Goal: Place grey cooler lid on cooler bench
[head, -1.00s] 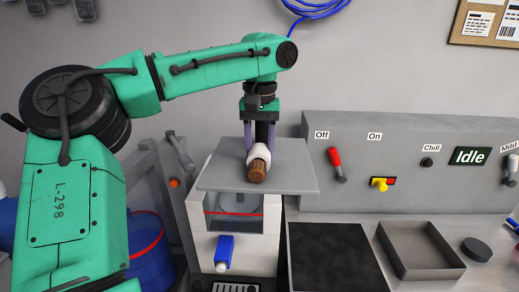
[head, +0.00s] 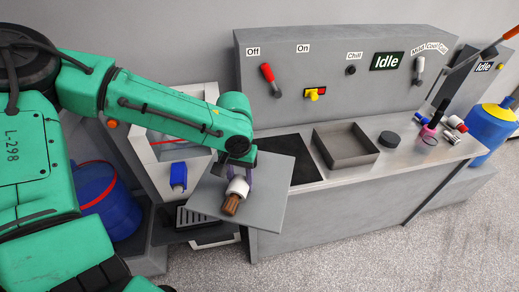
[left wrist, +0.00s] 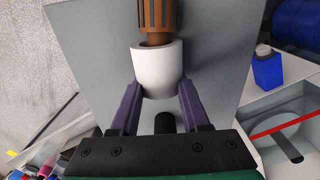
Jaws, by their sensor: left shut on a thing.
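The grey cooler lid (head: 262,203) is a flat square plate with a white and brown handle (head: 235,194) on top. My left gripper (head: 240,172) is shut on the handle and holds the lid in the air in front of the bench's left end. In the left wrist view the purple fingers (left wrist: 157,100) close around the white collar (left wrist: 156,68), with the lid (left wrist: 210,60) behind. The cooler (head: 150,143) stands open at left, its inside partly hidden by my arm. The cooler bench (head: 310,190) has a grey top. My right gripper is out of view.
On the bench are a black mat (head: 290,165), partly hidden by the lid, an empty grey tray (head: 345,146) and a black disc (head: 389,139). Several small items lie at the right end. A control panel (head: 340,85) with levers rises behind.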

